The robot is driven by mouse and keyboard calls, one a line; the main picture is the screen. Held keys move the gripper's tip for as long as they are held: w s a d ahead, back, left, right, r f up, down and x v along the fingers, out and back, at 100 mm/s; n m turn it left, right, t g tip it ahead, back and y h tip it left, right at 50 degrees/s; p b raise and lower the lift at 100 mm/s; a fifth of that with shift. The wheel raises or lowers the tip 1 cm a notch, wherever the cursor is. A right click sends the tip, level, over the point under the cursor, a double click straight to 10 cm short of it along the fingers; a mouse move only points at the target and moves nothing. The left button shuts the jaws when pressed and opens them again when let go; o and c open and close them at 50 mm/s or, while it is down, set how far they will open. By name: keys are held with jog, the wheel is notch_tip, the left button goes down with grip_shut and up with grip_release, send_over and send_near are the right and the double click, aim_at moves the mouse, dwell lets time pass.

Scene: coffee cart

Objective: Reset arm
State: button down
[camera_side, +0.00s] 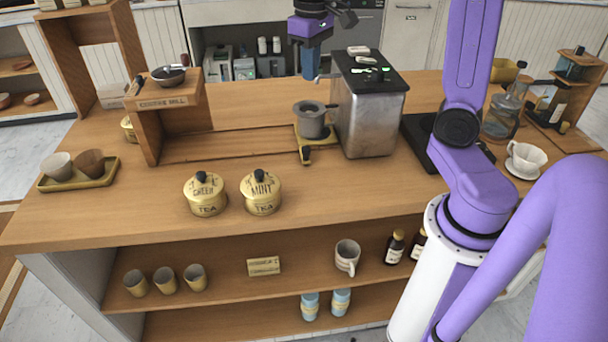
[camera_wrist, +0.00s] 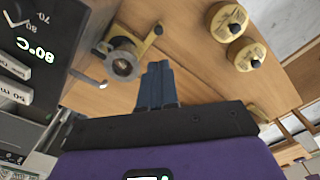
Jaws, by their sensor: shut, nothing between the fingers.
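My gripper (camera_side: 308,66) hangs above the back part of the wooden counter (camera_side: 330,200), up and left of the silver machine with a black top (camera_side: 368,118). In the wrist view its blue fingers (camera_wrist: 158,72) are together, with nothing between them. My purple arm covers the right part of the side view. Below and in front of the gripper, a grey cup-like vessel (camera_side: 312,122) sits on a yellow stand beside the machine. The vessel also shows in the wrist view (camera_wrist: 122,62), left of the fingers.
Two yellow tea jars, green (camera_side: 205,194) and mint (camera_side: 261,192), stand at the counter front. A wooden mill stand (camera_side: 168,104) with a dark pan is at left. A tray (camera_side: 80,183) holds two cups. A glass jug (camera_side: 500,118) and white cup (camera_side: 525,157) stand right.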

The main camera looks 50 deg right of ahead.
jog(key=s+a+f+n, duration=0.4)
jog(key=s+a+n, duration=0.1)
jog(key=s+a, duration=0.45)
jog(key=s+f+n, duration=0.2)
jog(key=s+n, duration=0.1)
jog(key=s, duration=0.4)
jog(key=s+f+n, duration=0.2)
jog(key=s+n, duration=0.1)
jog(key=s, duration=0.4)
jog(key=shift+a+f+n, duration=0.2)
jog(key=shift+f+n, duration=0.1)
jog(key=shift+n, duration=0.1)
